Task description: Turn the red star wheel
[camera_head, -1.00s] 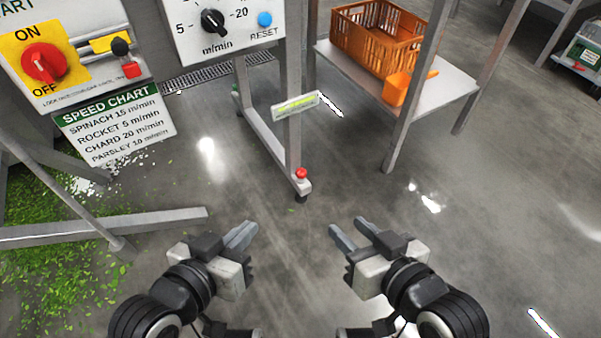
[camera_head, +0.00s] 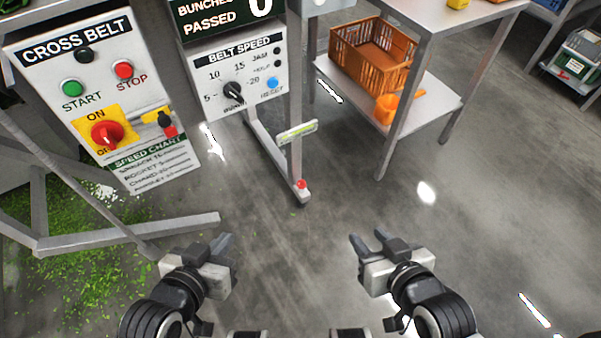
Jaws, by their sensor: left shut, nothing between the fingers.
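A small red knob (camera_head: 301,184) sits on top of the foot of the grey metal stand, near the middle of the head view. It is too small to tell whether it is star-shaped. My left gripper (camera_head: 221,243) is shut and empty, in front of the stand and to the left of the knob. My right gripper (camera_head: 368,239) is open and empty, to the right of the knob. Both grippers are well apart from it. A larger red rotary switch (camera_head: 105,134) on a yellow plate is on the cross-belt panel at the left.
The cross-belt panel (camera_head: 60,65) and belt-speed panel (camera_head: 215,70) stand at the upper left. A steel table (camera_head: 440,95) with an orange crate (camera_head: 372,58) and orange scoop (camera_head: 388,106) is at the upper right. Spilled greens (camera_head: 85,250) lie at left.

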